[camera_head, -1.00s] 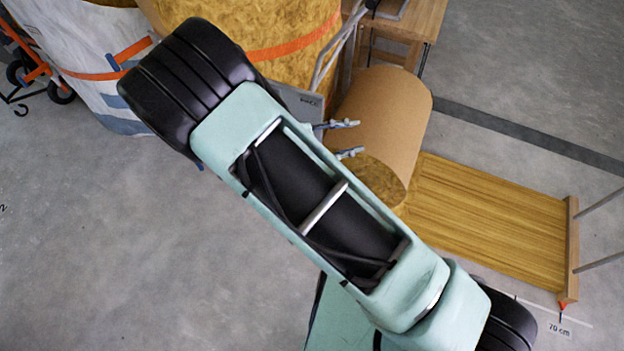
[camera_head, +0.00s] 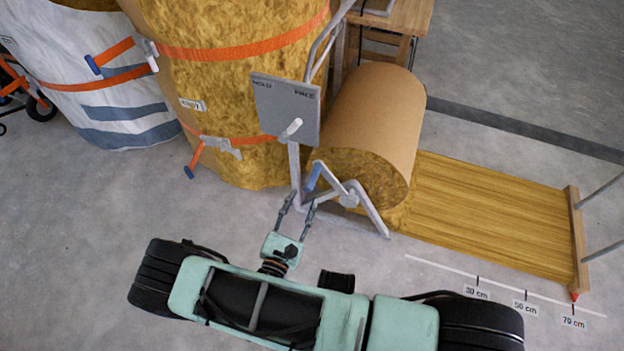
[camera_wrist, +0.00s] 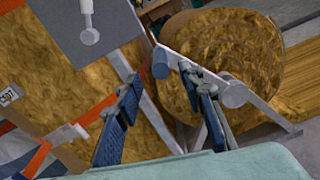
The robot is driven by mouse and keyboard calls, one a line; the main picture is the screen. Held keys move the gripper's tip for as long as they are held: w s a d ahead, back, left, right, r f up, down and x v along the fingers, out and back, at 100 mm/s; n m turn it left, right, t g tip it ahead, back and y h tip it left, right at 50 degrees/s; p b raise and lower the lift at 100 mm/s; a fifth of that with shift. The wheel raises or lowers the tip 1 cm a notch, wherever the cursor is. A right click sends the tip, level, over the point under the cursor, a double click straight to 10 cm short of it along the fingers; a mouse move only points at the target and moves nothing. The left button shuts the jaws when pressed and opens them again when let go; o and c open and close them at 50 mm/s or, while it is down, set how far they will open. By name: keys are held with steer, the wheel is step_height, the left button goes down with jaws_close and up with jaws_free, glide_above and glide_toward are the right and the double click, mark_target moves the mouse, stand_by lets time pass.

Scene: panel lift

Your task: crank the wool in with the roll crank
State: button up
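The wool roll (camera_head: 372,120), wrapped in brown paper, lies on a grey stand. Its wool sheet (camera_head: 490,215) runs out flat to the right, to a wooden end bar near the 70 cm mark. The roll crank (camera_head: 330,178) is a grey arm on the roll's near end with a blue handle (camera_head: 313,177). In the wrist view the blue handle (camera_wrist: 160,63) shows beyond and between my fingertips. My gripper (camera_head: 298,202) is open and empty, just below the handle and seemingly apart from it. The wrist view shows both fingers (camera_wrist: 160,85) spread.
A grey panel (camera_head: 285,105) marked HOLD and FREE, with a pale lever (camera_head: 291,129), stands left of the crank. Strapped wool bales (camera_head: 235,90) and a white wrapped bale (camera_head: 95,90) fill the upper left. Scale marks (camera_head: 525,303) line the floor. The lower-left floor is clear.

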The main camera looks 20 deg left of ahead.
mark_target(318, 165)
steer(key=w, duration=0.3)
steer(key=w+b, duration=0.1)
steer(key=w, duration=0.4)
steer(key=shift+w+d, duration=0.3)
steer(key=shift+d, duration=0.05)
jaws_close()
